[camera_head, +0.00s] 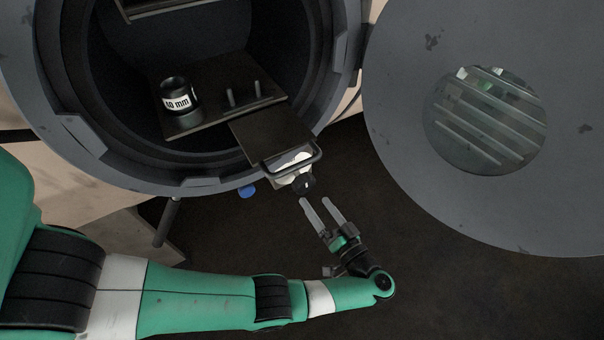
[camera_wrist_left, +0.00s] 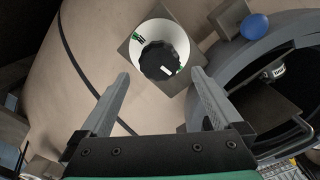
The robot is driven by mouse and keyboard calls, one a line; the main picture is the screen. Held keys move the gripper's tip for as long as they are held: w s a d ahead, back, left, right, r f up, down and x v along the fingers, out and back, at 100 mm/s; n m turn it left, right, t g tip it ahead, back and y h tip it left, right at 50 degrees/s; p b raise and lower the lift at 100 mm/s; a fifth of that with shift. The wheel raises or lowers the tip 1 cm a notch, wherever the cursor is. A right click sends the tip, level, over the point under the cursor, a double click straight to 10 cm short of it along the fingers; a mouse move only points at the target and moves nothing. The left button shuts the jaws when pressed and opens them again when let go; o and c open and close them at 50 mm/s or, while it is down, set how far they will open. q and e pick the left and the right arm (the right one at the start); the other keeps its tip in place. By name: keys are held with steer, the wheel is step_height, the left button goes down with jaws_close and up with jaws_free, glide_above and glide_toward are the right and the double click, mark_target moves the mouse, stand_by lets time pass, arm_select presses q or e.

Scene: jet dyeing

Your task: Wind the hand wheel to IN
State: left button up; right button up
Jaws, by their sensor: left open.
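The hand wheel is a black ribbed knob (camera_head: 302,185) below the vessel mouth, in front of a white dial (camera_head: 290,163). In the left wrist view the knob (camera_wrist_left: 157,58) sits on the round white dial (camera_wrist_left: 157,26), on a square grey plate. The knob bears a white mark at its lower right. The dial has a green mark at its upper left; its lettering is too small to read. My left gripper (camera_head: 315,201) is open and empty, its fingertips close to the knob. In the left wrist view the knob lies ahead between the fingers (camera_wrist_left: 160,76). My right gripper is not in view.
A dark tray (camera_head: 205,125) with pegs and a black "mm"-labelled cylinder (camera_head: 176,98) extends from the vessel mouth (camera_head: 65,100). A handle (camera_head: 318,158) crosses just above the knob. A blue ball (camera_head: 248,191) is left of it. The open round door (camera_head: 400,130) stands right.

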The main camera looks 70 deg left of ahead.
mark_target(300, 176)
arm_select(q)
steer(key=a, duration=0.3)
steer(key=s+a, duration=0.1)
steer(key=a, duration=0.6)
steer(key=shift+s+a+r, duration=0.1)
steer(key=shift+s+a, duration=0.05)
steer(key=shift+a, duration=0.2)
steer(key=c, duration=1.2)
